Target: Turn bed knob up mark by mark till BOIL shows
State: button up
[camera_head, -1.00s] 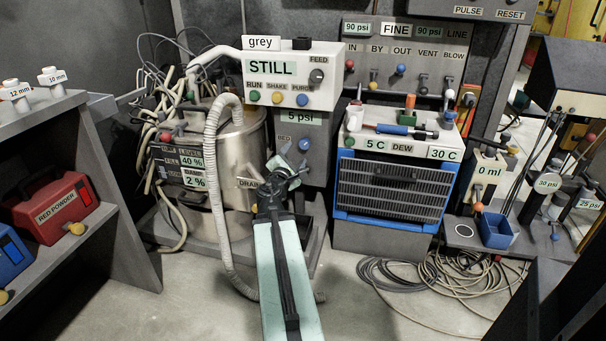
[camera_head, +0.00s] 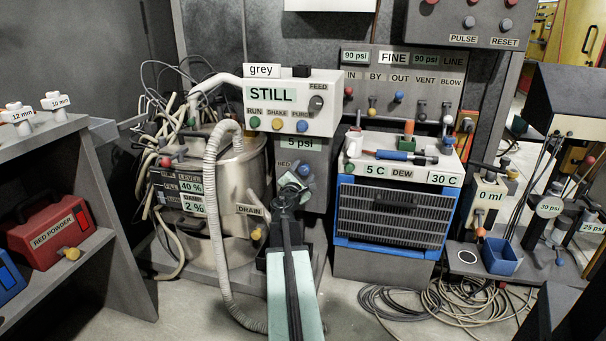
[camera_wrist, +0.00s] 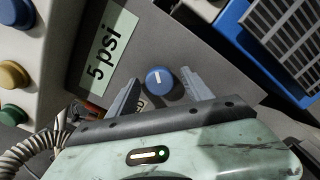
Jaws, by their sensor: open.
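The bed knob (camera_wrist: 159,81) is a round blue knob with a white pointer line. In the wrist view it sits between the two fingers of my gripper (camera_wrist: 158,92), which are open with a gap on each side. In the head view the knob (camera_head: 304,171) shows just beyond my gripper (camera_head: 290,188), below the "5 psi" plate (camera_head: 299,143). The display on the white box above reads STILL (camera_head: 270,95), with a small "grey" label over it. The knob's marks are too small or hidden to read.
A steel vessel (camera_head: 240,165) with a ribbed grey hose (camera_head: 213,200) stands left of my arm. A blue-framed dryer unit (camera_head: 390,215) stands to the right. Loose hoses (camera_head: 435,300) lie on the floor at right. A shelf with a red box (camera_head: 55,230) is at far left.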

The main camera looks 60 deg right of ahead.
jog(key=c, duration=1.2)
jog(key=shift+a, duration=0.15)
grip_shut()
jog(key=shift+d, duration=0.2)
jog(key=shift+m, duration=0.3)
jog(key=shift+s+m, duration=0.1)
jog(key=shift+m, duration=0.2)
jog(key=m, duration=0.3)
jog(key=shift+m, duration=2.3)
